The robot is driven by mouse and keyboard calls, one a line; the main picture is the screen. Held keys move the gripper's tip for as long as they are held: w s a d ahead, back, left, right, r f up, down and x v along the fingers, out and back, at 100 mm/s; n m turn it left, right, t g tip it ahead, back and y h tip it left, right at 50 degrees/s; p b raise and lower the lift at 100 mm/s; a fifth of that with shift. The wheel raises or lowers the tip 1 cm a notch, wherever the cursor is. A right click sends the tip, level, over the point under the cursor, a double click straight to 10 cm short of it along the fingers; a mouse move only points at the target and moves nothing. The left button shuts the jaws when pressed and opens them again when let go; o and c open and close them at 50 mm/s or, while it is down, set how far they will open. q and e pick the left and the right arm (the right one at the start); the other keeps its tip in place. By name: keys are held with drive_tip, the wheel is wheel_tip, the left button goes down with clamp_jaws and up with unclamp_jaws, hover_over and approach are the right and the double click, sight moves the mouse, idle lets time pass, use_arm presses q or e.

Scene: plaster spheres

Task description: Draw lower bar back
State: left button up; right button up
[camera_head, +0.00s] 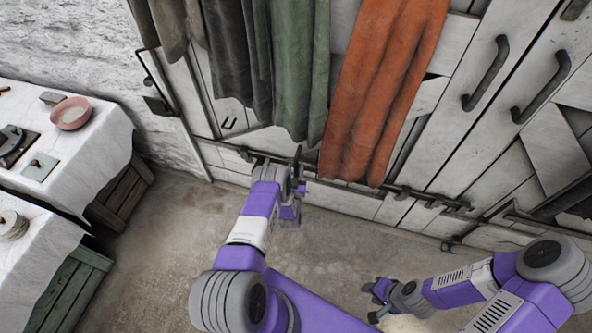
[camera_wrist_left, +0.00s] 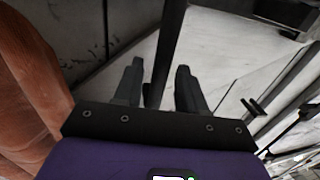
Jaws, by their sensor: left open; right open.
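The lower bar (camera_head: 432,197) is a dark metal rod running along the bottom of the white plank doors. My left gripper (camera_head: 299,163) is at the doors near the bar's left part, below the hanging cloths. In the left wrist view the left gripper (camera_wrist_left: 158,84) is open, with a dark rod (camera_wrist_left: 169,45) running between its two fingers. I cannot tell whether the fingers touch it. My right gripper (camera_head: 373,303) is open and empty, low over the floor at the lower right, apart from the doors.
An orange cloth (camera_head: 378,90) and a green cloth (camera_head: 300,70) hang just above my left gripper. Dark handles (camera_head: 486,73) stick out from the doors at the right. White-covered tables (camera_head: 75,165) with a pink bowl (camera_head: 70,114) stand at the left. The floor (camera_head: 165,250) between is clear.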

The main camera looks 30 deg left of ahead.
use_arm(q)
drive_tip(key=shift+w+a, duration=0.3)
drive_tip(key=shift+w, duration=0.35)
clamp_jaws()
drive_tip(key=shift+s, duration=0.1)
